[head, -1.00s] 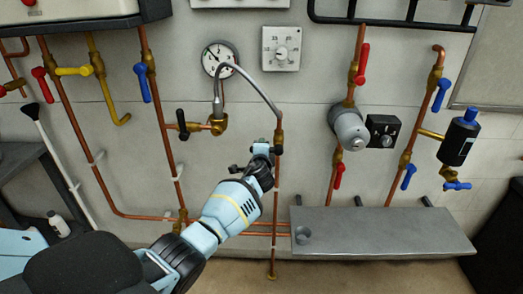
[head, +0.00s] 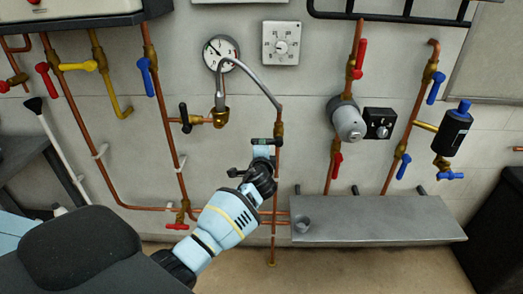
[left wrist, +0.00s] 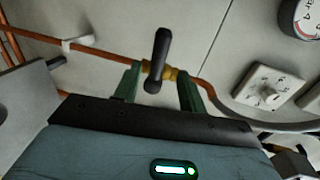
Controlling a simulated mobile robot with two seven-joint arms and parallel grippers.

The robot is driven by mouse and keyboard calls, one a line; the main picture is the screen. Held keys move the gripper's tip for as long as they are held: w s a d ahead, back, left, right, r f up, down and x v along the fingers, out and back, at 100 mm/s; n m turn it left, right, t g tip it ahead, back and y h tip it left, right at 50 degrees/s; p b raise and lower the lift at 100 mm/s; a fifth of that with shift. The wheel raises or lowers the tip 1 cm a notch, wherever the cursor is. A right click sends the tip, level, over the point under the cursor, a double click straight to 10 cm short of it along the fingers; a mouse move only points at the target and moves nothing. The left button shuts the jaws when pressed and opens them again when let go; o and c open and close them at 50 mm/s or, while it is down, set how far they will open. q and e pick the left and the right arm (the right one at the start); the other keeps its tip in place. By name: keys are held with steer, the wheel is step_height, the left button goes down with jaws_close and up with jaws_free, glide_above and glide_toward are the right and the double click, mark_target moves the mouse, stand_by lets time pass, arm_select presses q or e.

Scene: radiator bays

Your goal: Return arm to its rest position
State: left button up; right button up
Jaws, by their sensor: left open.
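My left gripper (head: 263,145) reaches up to the vertical copper pipe (head: 275,195) in the middle of the wall. A brass valve with a black lever (left wrist: 158,60) sits on this pipe, where a grey hose (head: 255,78) joins it. In the left wrist view the two green fingers (left wrist: 160,88) are apart, one on each side of the brass body and the lever. I cannot tell whether they touch it. The lever's tip stands free above the fingers. In the head view the gripper partly hides the valve. My right gripper is not in view.
A pressure gauge (head: 220,52) and a white dial box (head: 281,43) are above. A grey shelf (head: 380,220) sticks out at the lower right, near my forearm. Copper pipes with red valve handles (head: 177,226) run at left. A grey pump (head: 347,120) is at right.

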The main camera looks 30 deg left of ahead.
arm_select(q)
steer(key=s+d+f+n+g+h, duration=0.1)
steer(key=s+d+f+h, duration=0.3)
steer(key=s+f, duration=0.6)
steer(key=s+d+f+n+g+h, duration=0.1)
steer(key=s+d+f+n+h, duration=0.1)
steer(key=s+d+f, duration=0.7)
steer(key=s+d+f+n+g+h, duration=0.1)
steer(key=s+d+f+n+h, duration=0.1)
steer(key=s, duration=1.2)
steer(key=s+d+f+n+g+h, duration=0.1)
steer(key=s+d+f+n+h, duration=0.1)
steer(key=s, duration=1.2)
steer(key=d+f+n, duration=0.1)
steer(key=d+n, duration=0.1)
steer(key=d, duration=0.1)
steer(key=shift+s+n+g+p, duration=0.3)
steer(key=shift+s+n+p, duration=0.1)
steer(key=shift+f, duration=0.1)
